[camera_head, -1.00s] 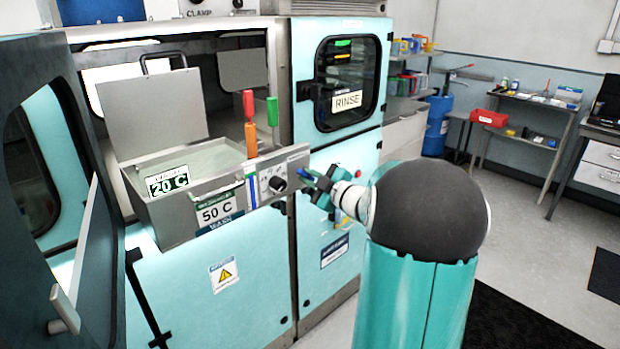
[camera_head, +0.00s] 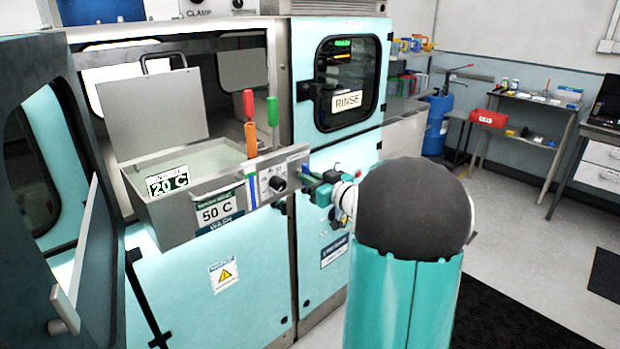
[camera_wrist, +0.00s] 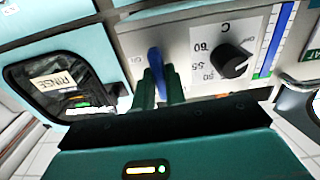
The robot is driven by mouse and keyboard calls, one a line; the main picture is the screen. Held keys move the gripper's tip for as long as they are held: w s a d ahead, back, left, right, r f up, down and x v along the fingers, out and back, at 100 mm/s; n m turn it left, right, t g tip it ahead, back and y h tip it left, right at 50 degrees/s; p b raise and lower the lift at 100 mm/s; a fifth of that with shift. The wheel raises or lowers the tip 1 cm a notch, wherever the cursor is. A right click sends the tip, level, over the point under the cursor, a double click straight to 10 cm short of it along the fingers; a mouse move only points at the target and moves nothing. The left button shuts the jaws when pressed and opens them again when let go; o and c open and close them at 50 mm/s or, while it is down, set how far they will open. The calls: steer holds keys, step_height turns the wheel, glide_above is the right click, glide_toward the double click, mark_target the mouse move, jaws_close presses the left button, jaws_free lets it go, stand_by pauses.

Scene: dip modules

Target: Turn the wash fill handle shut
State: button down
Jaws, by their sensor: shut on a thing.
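The blue handle (camera_wrist: 156,62) is on the front control panel of the wash tank, beside the black knob (camera_wrist: 231,61); I take it to be the wash fill handle. In the wrist view, it stands between the two dark green fingers of my gripper (camera_wrist: 160,84), which is shut on it. In the head view, my gripper (camera_head: 311,187) is at the right end of the panel (camera_head: 292,168), and the handle is mostly hidden by the fingers. The wash tank (camera_head: 168,222) has a 50 C WASH label on its front.
Red (camera_head: 249,103), orange (camera_head: 251,139) and green (camera_head: 272,111) handles stand upright by the tank's right end. The RINSE door (camera_head: 347,68) is behind my gripper. An open door (camera_head: 95,250) is at far left. The floor at right has free room.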

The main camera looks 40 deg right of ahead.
steer(key=shift+m, duration=0.3)
steer(key=c, duration=1.4)
jaws_free()
steer(key=shift+c, duration=0.2)
steer(key=s, duration=1.4)
steer(key=shift+d, duration=0.2)
steer(key=shift+w, duration=0.1)
